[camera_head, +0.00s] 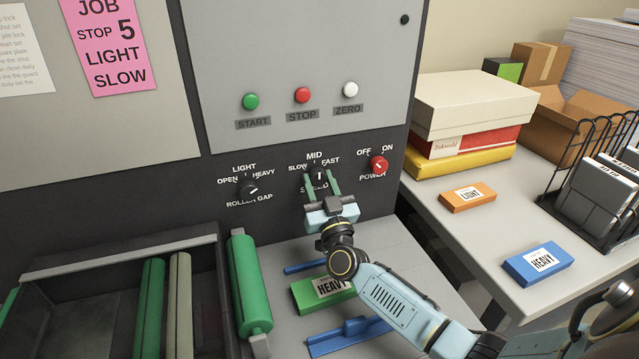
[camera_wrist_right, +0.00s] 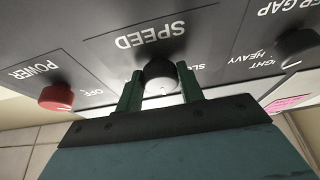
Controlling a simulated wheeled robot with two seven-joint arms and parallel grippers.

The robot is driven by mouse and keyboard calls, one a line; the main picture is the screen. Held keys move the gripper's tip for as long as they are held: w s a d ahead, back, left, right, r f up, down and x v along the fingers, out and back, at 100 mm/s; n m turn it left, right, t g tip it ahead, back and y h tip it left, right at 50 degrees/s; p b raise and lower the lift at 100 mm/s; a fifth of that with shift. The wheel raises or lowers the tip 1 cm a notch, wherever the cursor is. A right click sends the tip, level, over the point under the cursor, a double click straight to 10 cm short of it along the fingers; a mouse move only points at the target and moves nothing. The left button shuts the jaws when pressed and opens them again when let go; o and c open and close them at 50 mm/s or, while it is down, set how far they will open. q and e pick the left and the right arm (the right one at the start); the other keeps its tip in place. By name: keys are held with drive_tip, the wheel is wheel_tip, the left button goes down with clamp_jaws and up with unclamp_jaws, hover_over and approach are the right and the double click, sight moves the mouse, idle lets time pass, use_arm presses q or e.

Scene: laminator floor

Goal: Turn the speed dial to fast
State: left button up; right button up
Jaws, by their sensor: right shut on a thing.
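The dark speed dial (camera_head: 319,177) is on the machine's front panel, below the SLOW, MID and FAST labels. Its white mark points up, about at MID. My right gripper (camera_head: 321,183) is shut on the dial, with one green finger on each side of it. In the right wrist view, which is upside down, the dial (camera_wrist_right: 160,75) sits between the fingers (camera_wrist_right: 160,90), under the word SPEED. The gripper covers part of the SPEED label in the head view.
The red power knob (camera_head: 379,164) is close on the right, and the roller gap dial (camera_head: 249,189) is on the left. START, STOP and ZERO buttons are above. A green HEAVY box (camera_head: 308,296) and a green roller (camera_head: 248,284) lie below.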

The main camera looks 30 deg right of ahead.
drive_tip(key=shift+m, duration=0.6)
drive_tip(key=m+h+p, duration=0.1)
drive_tip(key=m, duration=0.1)
drive_tip(key=m+g+h+p, duration=0.1)
drive_tip(key=m, duration=0.2)
drive_tip(key=m+g+h+p, duration=0.1)
drive_tip(key=m+h, duration=0.1)
drive_tip(key=m, duration=0.1)
drive_tip(key=shift+a+r, duration=0.15)
drive_tip(key=shift+a, duration=0.15)
drive_tip(key=m+g+p, duration=0.1)
drive_tip(key=m, duration=0.2)
drive_tip(key=m+g+h+p, duration=0.1)
drive_tip(key=m+p, duration=0.1)
drive_tip(key=m, duration=0.2)
drive_tip(key=shift+w+a+g+h, duration=0.1)
drive_tip(key=shift+g+h, duration=0.2)
drive_tip(key=shift+g, duration=0.1)
drive_tip(key=o, duration=1)
drive_tip(key=v, duration=1.3)
drive_tip(key=shift+b, duration=0.4)
